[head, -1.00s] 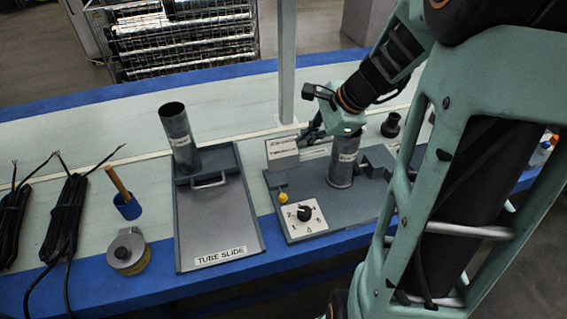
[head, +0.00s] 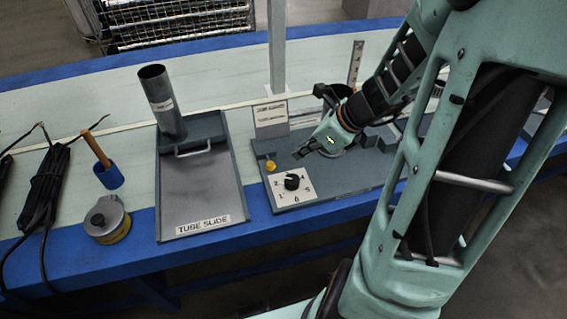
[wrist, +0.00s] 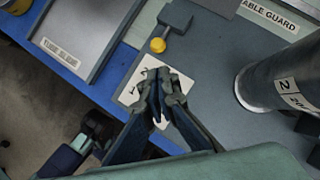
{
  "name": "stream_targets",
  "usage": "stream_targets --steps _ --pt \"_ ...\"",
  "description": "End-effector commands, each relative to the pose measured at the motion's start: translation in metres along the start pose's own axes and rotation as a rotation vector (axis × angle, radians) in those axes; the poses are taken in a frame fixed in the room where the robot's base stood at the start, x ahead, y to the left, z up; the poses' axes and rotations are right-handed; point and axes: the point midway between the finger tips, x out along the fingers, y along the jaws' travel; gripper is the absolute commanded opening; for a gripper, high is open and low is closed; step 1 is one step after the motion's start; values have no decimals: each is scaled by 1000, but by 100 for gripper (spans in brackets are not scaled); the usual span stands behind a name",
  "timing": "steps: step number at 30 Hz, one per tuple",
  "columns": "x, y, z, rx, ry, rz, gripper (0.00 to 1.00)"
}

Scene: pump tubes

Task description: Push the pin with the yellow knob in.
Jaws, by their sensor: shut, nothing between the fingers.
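The pin's yellow knob (head: 270,165) sticks out at the left edge of the grey fixture plate (head: 340,185), above the numbered dial (head: 292,182). In the wrist view the yellow knob (wrist: 158,45) sits on a short stem in front of a dark block (wrist: 176,17). My gripper (head: 298,154) is shut and empty, to the right of the knob and apart from it. In the wrist view my gripper's fingertips (wrist: 160,122) are together and hide most of the dial plate (wrist: 130,93). The knob is beyond the fingertips there.
A grey tube (wrist: 285,85) stands on the fixture, right of my gripper. The tube slide (head: 200,195) with another upright tube (head: 162,100) stands to the left. A labelled guard plate (head: 271,117) rises behind the knob. The space between gripper and knob looks clear.

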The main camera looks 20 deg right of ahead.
Motion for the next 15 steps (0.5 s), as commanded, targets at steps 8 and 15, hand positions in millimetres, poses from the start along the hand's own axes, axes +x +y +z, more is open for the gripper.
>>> stream_targets --steps 8,15 --pt "37 1 -2 -2 -1 5 0" --pt "79 1 -2 -4 -1 4 0"
